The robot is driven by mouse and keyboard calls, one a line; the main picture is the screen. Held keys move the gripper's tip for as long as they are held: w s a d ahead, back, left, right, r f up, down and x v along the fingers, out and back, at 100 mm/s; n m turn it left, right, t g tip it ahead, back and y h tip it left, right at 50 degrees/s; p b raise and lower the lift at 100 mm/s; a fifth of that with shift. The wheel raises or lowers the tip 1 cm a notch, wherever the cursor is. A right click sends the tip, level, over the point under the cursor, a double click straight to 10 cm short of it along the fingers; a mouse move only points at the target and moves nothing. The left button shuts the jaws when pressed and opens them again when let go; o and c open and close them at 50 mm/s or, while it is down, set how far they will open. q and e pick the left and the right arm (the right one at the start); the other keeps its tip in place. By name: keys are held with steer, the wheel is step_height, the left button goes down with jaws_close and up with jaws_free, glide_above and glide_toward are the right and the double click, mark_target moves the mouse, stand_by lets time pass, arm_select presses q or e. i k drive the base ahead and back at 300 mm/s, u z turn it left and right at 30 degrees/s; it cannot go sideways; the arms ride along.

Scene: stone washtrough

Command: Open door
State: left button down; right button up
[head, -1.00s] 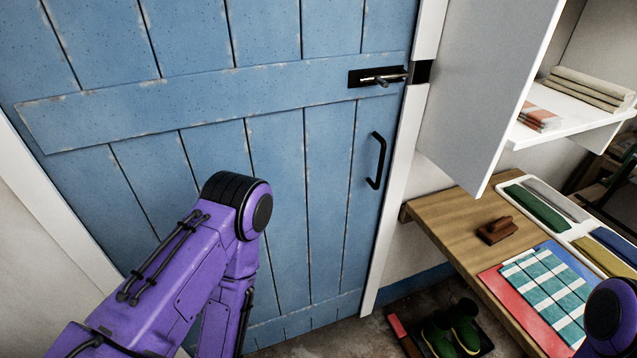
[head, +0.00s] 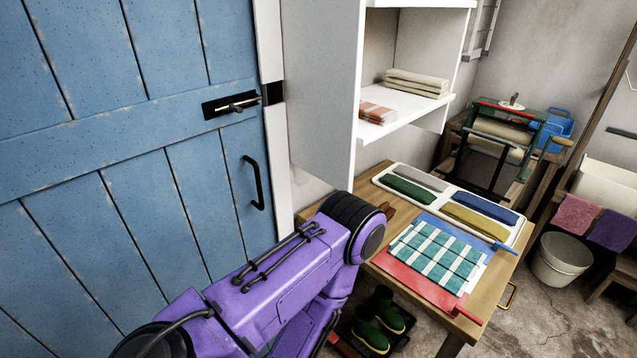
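The blue plank door (head: 150,130) fills the left of the head view and looks closed against its white frame (head: 277,150). A black slide bolt (head: 232,105) is mounted near the door's right edge, with its bar pointing toward a dark keeper on the frame. A black pull handle (head: 254,182) sits below the bolt. One purple arm of mine crosses the lower middle, in front of the lower door and the table's left end. Neither gripper shows in this view, so their state is hidden.
A white open cabinet (head: 330,90) with folded cloths stands right of the door. Below it, a wooden table (head: 490,300) holds a tray of coloured cloths (head: 455,207) and a checked cloth (head: 438,254). Green boots (head: 376,320) stand on the floor. A mangle and a bucket (head: 562,258) are farther right.

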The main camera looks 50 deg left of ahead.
mark_target(123, 190)
steer(key=z, duration=1.45)
steer(key=i, duration=0.65)
steer(key=u, duration=2.85)
